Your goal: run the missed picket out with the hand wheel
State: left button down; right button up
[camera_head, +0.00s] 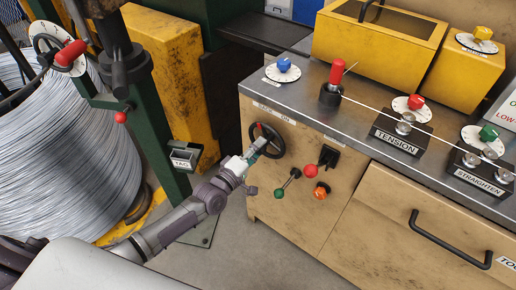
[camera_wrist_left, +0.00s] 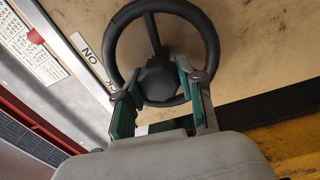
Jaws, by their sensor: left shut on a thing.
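The black hand wheel (camera_head: 280,140) is on the front of the wooden bench, under the BACK and ON labels. My left gripper (camera_head: 256,148) is at its left side in the head view. In the left wrist view the wheel (camera_wrist_left: 211,45) faces the camera, with its hub and a spoke visible. The green-padded fingers of my left gripper (camera_wrist_left: 158,82) reach its near part, one on each side of the hub, and are shut on the wheel. The exact contact is partly hidden. I cannot make out a missed picket. My right gripper is not in view.
A TAG box (camera_head: 185,156) on a green post stands close left of my wrist. A wire coil (camera_head: 60,150) stands further left.

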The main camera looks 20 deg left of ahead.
pick_arm(q)
jog(key=c, duration=0.7)
grip_release()
jog(key=shift+s, duration=0.15)
jog(key=v, duration=1.2)
jog(key=shift+f, duration=0.15)
jog(key=s+a+f+m+g+y+p, duration=0.25)
jog(key=s+f+m+g, duration=0.2)
jog(key=f, duration=0.85)
jog(key=s+a+f+m+g+y+p, duration=0.1)
jog(key=s+a+f+m+g+y, duration=0.15)
jog(key=s+f, duration=0.65)
jog(key=s+d+f+m+g+p, duration=0.1)
jog(key=s+f+m+g, duration=0.3)
jog(key=s+f, duration=0.5)
jog(key=s+d+f+m+g+y, duration=0.1)
jog(key=s+f+m+g, duration=0.3)
jog(key=s+f, duration=0.5)
jog(key=s+d+g, duration=0.1)
jog(key=s, duration=0.7)
jog(key=shift+p, duration=0.4)
